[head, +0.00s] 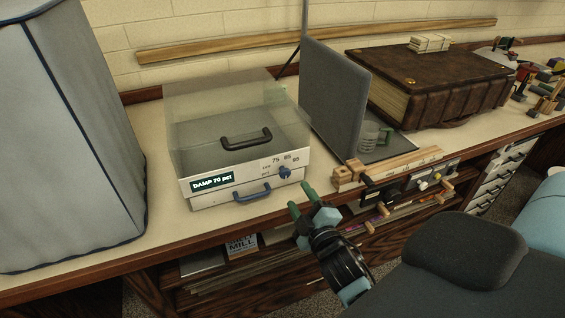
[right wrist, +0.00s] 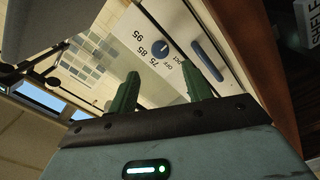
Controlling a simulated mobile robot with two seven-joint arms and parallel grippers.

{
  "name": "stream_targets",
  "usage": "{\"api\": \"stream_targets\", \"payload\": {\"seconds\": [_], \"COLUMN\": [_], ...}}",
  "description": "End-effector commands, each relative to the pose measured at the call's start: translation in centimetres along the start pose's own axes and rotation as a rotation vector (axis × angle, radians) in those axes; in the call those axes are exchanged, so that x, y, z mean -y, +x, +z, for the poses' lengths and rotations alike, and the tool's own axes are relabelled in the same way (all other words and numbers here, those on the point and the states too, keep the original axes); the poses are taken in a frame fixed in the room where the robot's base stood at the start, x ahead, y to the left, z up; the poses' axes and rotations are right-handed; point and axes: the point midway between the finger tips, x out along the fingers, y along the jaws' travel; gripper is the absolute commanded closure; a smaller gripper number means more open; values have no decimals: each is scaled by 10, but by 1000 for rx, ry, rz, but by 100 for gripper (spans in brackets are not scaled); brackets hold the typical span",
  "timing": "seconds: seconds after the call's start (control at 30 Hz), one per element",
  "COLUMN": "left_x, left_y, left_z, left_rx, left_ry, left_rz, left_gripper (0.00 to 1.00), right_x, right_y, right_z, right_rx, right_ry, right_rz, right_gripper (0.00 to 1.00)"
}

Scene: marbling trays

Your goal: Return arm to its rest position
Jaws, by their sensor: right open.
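My right gripper (head: 301,198) is open and empty, just off the front right corner of a damp box (head: 243,178). Its green fingers also show in the right wrist view (right wrist: 160,76), with nothing between them. The box front carries a lit display (head: 213,182) reading "DAMP 70 pct", a blue dial (head: 285,172) by the marks 75, 85, 95, and a blue handle (head: 252,194). The dial (right wrist: 162,48) and blue handle (right wrist: 207,60) lie beyond the fingertips in the right wrist view; I see no contact. My left gripper is not in view.
A grey covered block (head: 65,150) stands left of the box. A grey upright panel (head: 333,98), a wooden rack (head: 390,168) and a large brown book (head: 430,85) stand to the right. The bench's front edge and shelves with papers (head: 240,262) lie beside my right arm.

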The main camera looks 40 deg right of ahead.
Motion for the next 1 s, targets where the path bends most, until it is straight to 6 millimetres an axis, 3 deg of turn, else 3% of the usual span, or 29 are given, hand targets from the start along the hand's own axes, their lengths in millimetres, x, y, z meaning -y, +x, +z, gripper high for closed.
{"api": "stream_targets", "payload": {"seconds": [0.23, 0.37, 0.47, 0.7, 0.9, 1.0], "left_x": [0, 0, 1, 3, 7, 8], "left_y": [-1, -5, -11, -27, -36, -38], "left_z": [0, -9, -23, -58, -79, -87], "left_rx": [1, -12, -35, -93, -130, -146], "left_ry": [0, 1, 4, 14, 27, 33], "left_rz": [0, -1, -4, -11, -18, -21], "left_gripper": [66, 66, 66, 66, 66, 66], "right_x": [2, 19, 46, 117, 151, 159], "right_y": [-2, -19, -50, -170, -268, -300], "right_z": [0, 5, 11, 27, 33, 35], "right_rx": [1, 14, 43, 209, 385, 448], "right_ry": [6, 65, 168, 498, 723, 787], "right_rz": [-7, -74, -183, -497, -686, -737], "right_gripper": [50, 50, 50, 50, 50, 50]}}
